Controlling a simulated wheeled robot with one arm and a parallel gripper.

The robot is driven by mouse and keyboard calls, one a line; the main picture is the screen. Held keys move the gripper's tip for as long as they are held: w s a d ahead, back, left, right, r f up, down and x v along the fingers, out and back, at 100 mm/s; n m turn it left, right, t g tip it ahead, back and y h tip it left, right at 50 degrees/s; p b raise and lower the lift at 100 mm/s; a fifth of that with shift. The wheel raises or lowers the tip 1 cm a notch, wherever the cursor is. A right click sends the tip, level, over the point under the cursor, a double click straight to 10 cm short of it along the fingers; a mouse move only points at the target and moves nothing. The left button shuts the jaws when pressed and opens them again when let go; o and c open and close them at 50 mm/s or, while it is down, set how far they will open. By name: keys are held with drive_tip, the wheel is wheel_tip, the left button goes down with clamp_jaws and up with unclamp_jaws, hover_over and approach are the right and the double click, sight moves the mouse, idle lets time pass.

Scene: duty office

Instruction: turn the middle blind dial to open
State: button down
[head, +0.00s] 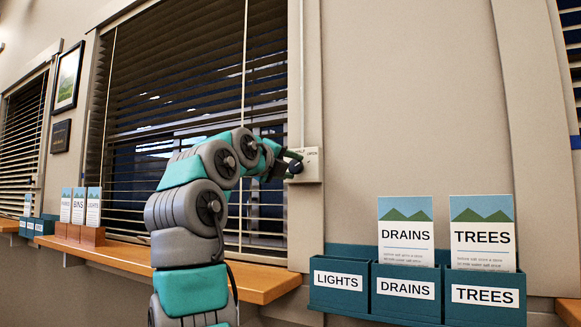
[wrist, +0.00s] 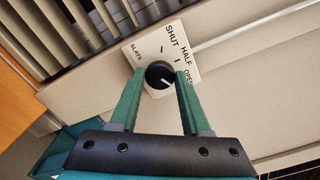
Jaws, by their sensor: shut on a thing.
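The blind dial is a round black knob (wrist: 158,75) on a pale plate (head: 312,164) on the wall, just right of the large middle window. In the wrist view the plate (wrist: 148,54) reads SLATS, SHUT, HALF and OPEN. A short white mark on the knob points down and right, roughly to the OPEN side; its exact setting is hard to tell. My gripper (head: 288,164) reaches the dial from the left in the head view. Its green fingers (wrist: 159,78) stand on either side of the knob, shut on it. The fingers partly cover the OPEN label.
The middle blind (head: 180,80) has slats with dark gaps between them. A wooden sill (head: 130,257) runs below it with leaflet holders (head: 80,235) at its left. Teal leaflet boxes (head: 405,292) labelled LIGHTS, DRAINS and TREES are at lower right. The wall above them is clear.

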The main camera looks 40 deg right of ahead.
drive_tip(key=shift+f, duration=0.1)
idle(0.3)
drive_tip(key=shift+c, duration=1.9)
unclamp_jaws()
drive_tip(key=v, duration=0.8)
drive_tip(key=shift+b, duration=0.35)
